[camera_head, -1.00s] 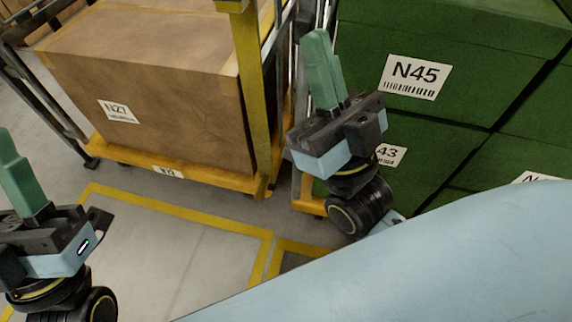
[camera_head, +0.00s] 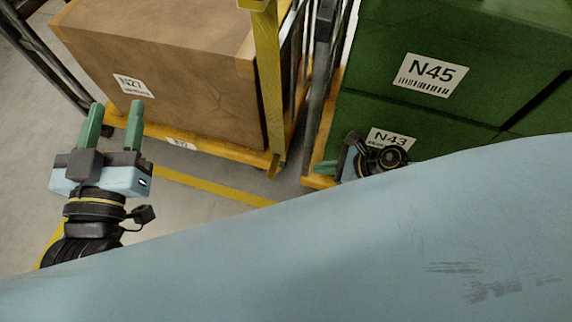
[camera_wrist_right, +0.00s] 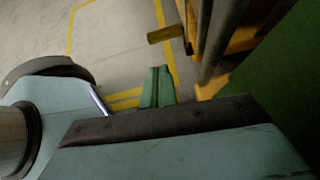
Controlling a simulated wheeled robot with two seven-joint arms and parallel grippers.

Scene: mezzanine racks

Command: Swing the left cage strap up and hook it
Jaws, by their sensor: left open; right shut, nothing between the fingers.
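The left cage (camera_head: 225,150) carries a large brown box (camera_head: 185,75) labelled N27. A long yellow strap (camera_head: 270,90) hangs down at its right front corner, in front of the box, its lower end near the yellow base. My left gripper (camera_head: 117,110) is open and empty, fingers up, in front of the box and left of the strap. My right gripper (camera_head: 326,166) is mostly hidden behind my pale blue arm, right of the strap and apart from it. In the right wrist view its green fingers (camera_wrist_right: 157,80) are together and empty, over the floor.
The right cage (camera_head: 322,182) holds stacked green boxes (camera_head: 430,75) labelled N45 and N43. A narrow gap with grey posts separates the cages. Yellow lines (camera_head: 215,188) mark the bare floor. My pale blue arm covers the lower part of the head view.

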